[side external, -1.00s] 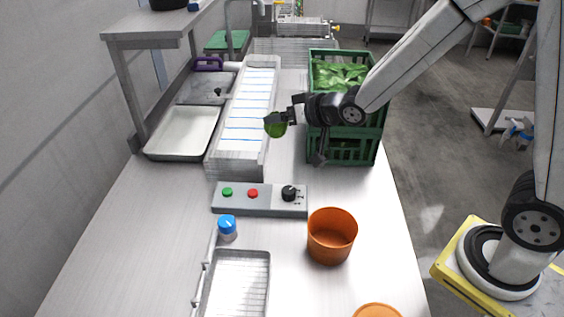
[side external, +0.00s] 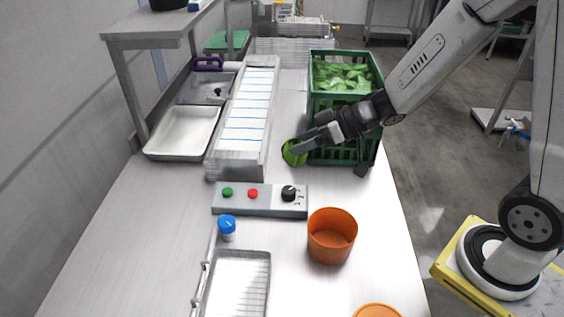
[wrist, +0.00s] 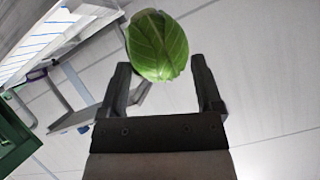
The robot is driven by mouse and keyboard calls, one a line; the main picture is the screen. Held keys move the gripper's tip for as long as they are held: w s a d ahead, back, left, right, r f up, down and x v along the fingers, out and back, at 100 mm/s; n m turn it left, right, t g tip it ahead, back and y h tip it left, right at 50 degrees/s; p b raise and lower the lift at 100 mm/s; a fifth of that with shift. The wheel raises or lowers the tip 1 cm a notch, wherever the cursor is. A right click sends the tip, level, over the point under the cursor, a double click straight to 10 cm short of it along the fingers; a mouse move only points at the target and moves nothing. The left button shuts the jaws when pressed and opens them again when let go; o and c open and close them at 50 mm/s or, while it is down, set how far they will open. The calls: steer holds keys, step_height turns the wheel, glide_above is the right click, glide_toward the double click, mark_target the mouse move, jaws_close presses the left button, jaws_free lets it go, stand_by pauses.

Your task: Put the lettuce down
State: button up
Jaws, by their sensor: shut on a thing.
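The lettuce (side external: 293,154) is a small round green piece at the end of my gripper (side external: 304,147), just left of the green crate's near end in the side view. In the wrist view the lettuce (wrist: 157,45) shows its veined leaf at the tips of the two dark fingers of my gripper (wrist: 160,72). My gripper is shut on it and points left. I cannot tell whether the lettuce touches the table.
A green crate (side external: 345,153) of leafy greens stands right of it. A white-and-blue slatted channel (side external: 262,122) runs along its left. A control box (side external: 260,208), a blue-capped jar (side external: 228,228) and an orange pot (side external: 331,246) stand nearer. Bare table (side external: 345,187) lies between.

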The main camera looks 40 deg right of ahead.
steer(key=s+f+n+g+y, duration=0.2)
steer(key=s+n+g, duration=0.3)
steer(key=s, duration=0.7)
steer(key=shift+a+n+y, duration=0.15)
steer(key=shift+n+y, duration=0.15)
steer(key=shift+y, duration=0.1)
steer(key=shift+f, duration=0.2)
steer(key=shift+w+f, duration=0.1)
steer(key=shift+f, duration=1.8)
steer(key=shift+f, duration=0.15)
steer(key=shift+f, duration=1.85)
steer(key=shift+f, duration=0.6)
